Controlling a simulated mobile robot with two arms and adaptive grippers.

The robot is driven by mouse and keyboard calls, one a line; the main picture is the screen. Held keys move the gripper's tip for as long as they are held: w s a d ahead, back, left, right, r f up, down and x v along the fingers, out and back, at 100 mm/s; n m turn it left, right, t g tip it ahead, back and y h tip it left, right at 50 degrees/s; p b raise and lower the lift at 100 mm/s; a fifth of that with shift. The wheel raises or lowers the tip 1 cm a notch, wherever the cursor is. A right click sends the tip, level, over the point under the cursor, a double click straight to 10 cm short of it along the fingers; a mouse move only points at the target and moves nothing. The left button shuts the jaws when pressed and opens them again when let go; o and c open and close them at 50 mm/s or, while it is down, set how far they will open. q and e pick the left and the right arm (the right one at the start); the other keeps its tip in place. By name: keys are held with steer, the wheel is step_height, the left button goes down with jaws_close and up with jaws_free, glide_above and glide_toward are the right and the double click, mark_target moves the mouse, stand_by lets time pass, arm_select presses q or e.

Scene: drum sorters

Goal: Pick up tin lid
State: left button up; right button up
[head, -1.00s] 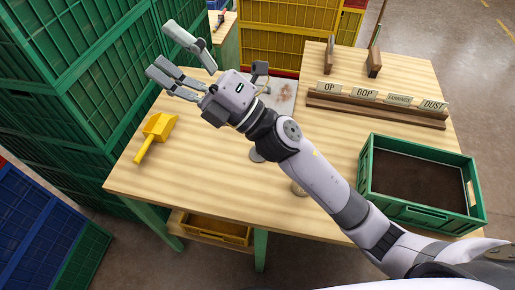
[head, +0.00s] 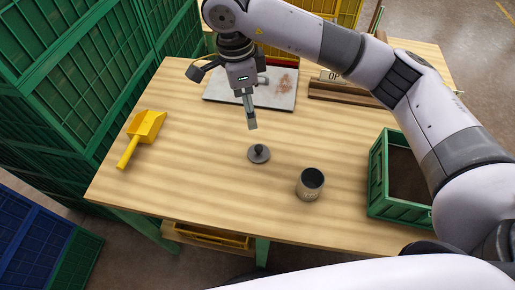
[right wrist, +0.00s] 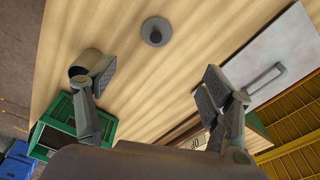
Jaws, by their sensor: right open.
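The tin lid (head: 258,155) is a grey disc with a dark knob, lying flat on the wooden table. It also shows in the right wrist view (right wrist: 156,32), ahead of my fingers. The open tin (head: 310,183) stands upright to the lid's right; in the right wrist view it (right wrist: 88,63) is partly hidden behind a finger. My right gripper (head: 251,125) points down above and a little behind the lid, not touching it. In the right wrist view its fingers (right wrist: 155,85) are wide apart with nothing between them. My left gripper is not in view.
A yellow scoop (head: 139,137) lies at the left of the table (head: 200,185). A grey metal plate (head: 275,98) lies at the back. A green crate (head: 378,185) with dark contents stands at the right, beside my arm. The wood around the lid is clear.

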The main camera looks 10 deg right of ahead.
steer(key=p, duration=0.3)
glide_above(259, 147)
steer(key=f, duration=1.1)
steer(key=shift+w+a+f, duration=0.25)
steer(key=shift+a+f, duration=0.1)
steer(key=f, duration=0.1)
steer(key=f+p, duration=0.1)
steer(key=f, duration=0.2)
steer(key=shift+s+d+f+p, duration=0.3)
steer(key=shift+s+f+p, duration=0.05)
steer(key=shift+p, duration=0.05)
steer(key=shift+f, duration=0.3)
steer(key=shift+w, duration=0.1)
steer(key=shift+c, duration=0.4)
steer(key=c, duration=0.9)
